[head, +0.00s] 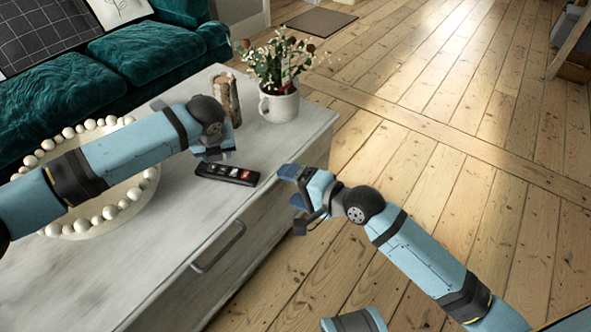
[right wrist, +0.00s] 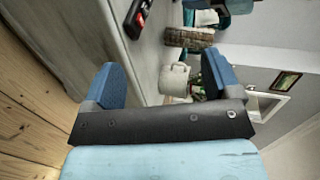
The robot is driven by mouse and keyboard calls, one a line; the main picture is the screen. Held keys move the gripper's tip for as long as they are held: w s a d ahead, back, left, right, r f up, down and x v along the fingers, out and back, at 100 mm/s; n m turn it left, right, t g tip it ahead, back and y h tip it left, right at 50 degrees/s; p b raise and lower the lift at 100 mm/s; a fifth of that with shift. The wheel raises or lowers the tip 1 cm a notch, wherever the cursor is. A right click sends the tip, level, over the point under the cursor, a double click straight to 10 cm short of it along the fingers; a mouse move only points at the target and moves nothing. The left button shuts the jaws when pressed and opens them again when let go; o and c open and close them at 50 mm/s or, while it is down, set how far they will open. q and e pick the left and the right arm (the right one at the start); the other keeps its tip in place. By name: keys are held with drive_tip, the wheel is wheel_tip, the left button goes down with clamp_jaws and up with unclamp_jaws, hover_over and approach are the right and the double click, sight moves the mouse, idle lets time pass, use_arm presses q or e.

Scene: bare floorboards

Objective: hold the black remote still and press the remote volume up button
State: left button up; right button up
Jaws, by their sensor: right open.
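The black remote (head: 227,174) lies flat on the white table top, with pale and red buttons facing up. In the right wrist view the remote (right wrist: 138,18) shows at the top, partly cut off. My left gripper (head: 218,154) is just behind the remote, above the table; the frames do not show clearly whether its jaws are apart. My right gripper (head: 293,186) is open and empty, to the right of the remote and beyond the table's edge. Its two blue fingers (right wrist: 160,82) stand wide apart in the right wrist view.
A white mug of flowers (head: 279,104) and a wooden log vase (head: 225,98) stand at the table's far end. A beaded bowl (head: 150,186) lies under my left arm. The table (head: 185,240) has a drawer handle (head: 218,247).

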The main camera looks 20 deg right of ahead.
drive_tip(key=w+d+f+m+g, duration=0.1)
drive_tip(key=w+f+m+g, duration=0.1)
drive_tip(key=w+f+m, duration=0.3)
drive_tip(key=m+g+y, duration=0.2)
drive_tip(key=m, duration=0.8)
approach(249, 175)
drive_tip(key=x, duration=0.9)
drive_tip(key=shift+w+a+f, duration=0.15)
drive_tip(key=shift+a, duration=0.1)
drive_tip(key=c, duration=1.1)
use_arm(q)
clamp_jaws()
